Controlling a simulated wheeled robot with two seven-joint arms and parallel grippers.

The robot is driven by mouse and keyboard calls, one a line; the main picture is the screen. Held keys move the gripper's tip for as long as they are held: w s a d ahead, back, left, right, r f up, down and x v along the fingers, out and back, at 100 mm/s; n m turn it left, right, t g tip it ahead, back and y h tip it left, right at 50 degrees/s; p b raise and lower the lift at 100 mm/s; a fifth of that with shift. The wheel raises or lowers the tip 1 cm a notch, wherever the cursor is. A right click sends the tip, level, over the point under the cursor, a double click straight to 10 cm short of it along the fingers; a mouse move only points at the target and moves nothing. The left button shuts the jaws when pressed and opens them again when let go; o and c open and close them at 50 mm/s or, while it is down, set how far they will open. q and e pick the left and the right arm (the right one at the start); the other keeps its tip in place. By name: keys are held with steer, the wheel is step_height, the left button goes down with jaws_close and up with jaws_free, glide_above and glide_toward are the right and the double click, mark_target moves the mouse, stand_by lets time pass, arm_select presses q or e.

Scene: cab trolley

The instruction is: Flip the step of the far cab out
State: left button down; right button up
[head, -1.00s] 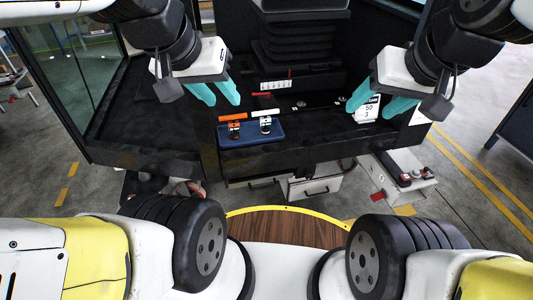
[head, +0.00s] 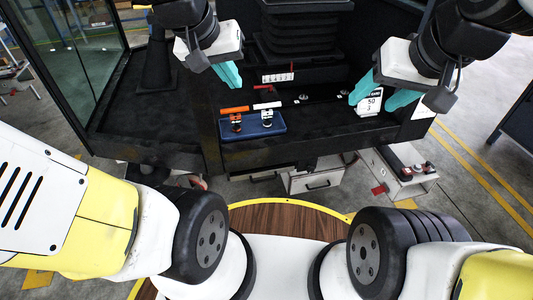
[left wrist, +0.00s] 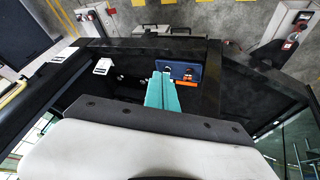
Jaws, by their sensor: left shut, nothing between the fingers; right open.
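The cab (head: 190,128) is a dark open cabin with a black floor and a glass side at left. I cannot make out its step for certain in either view. My left gripper (head: 232,84) has teal fingers that are together and empty, above the cab floor, up and left of the blue tray. In the left wrist view the shut fingers (left wrist: 162,90) point toward the blue tray (left wrist: 187,74). My right gripper (head: 378,98) has its teal fingers apart at the cab's right side, by a white card; nothing shows clearly held.
The blue tray (head: 279,130) on the cab's front edge holds an orange-handled and a white-handled piece. The white card (head: 371,107) reads 50 and 3. A white box with a handle (head: 318,182) sits below the cab. A white unit with buttons (head: 402,172) stands right.

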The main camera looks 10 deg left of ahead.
arm_select(q)
steer(key=w+d+f+n+g, duration=0.1)
steer(key=w+d+f+n, duration=0.1)
steer(key=w+f, duration=0.85)
steer(key=n+g+y, duration=0.1)
steer(key=n+y, duration=0.1)
steer(key=y, duration=0.1)
glide_above(262, 175)
steer(key=s+d, duration=0.2)
steer(key=s, duration=0.3)
step_height(262, 175, down, 25)
step_height(262, 175, down, 17)
steer(key=shift+s+a+r+y, duration=0.2)
steer(key=shift+s+y, duration=0.1)
steer(key=shift+y, duration=0.1)
steer(key=x, duration=1)
steer(key=shift+s, duration=0.1)
